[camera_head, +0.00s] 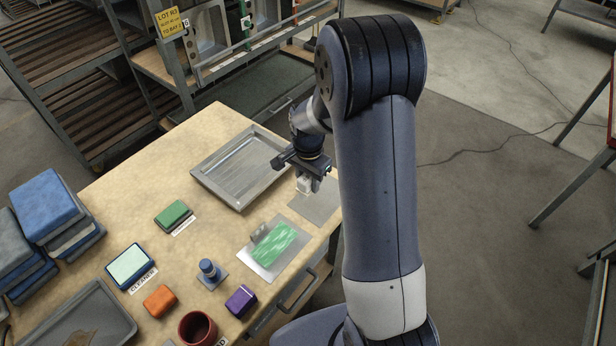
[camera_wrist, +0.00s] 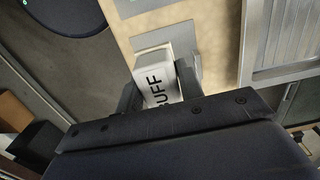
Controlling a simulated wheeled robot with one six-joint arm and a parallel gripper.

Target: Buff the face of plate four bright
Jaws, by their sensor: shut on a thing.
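My gripper (camera_head: 306,178) is shut on a white block (camera_wrist: 157,76) marked BUFF. The block also shows in the head view (camera_head: 304,187), below the jaws. It is held over or on a plain grey plate (camera_head: 320,208) near the table's right edge; I cannot tell if it touches. This plate also shows in part beside the block in the wrist view (camera_wrist: 184,40). Another plate (camera_head: 265,271), nearer in the head view, bears a bright green smear (camera_head: 275,243) and a small grey patch. No plate number is readable, so I cannot tell which is plate four.
A shallow metal tray (camera_head: 213,178) lies behind the plates. A green block (camera_head: 173,215), a CLEANER pad (camera_head: 130,265), an orange block (camera_head: 160,300), a blue-topped piece (camera_head: 209,269), a purple block (camera_head: 241,300) and a red cup (camera_head: 197,329) stand nearby. Stacked cloths (camera_head: 45,205) fill the left.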

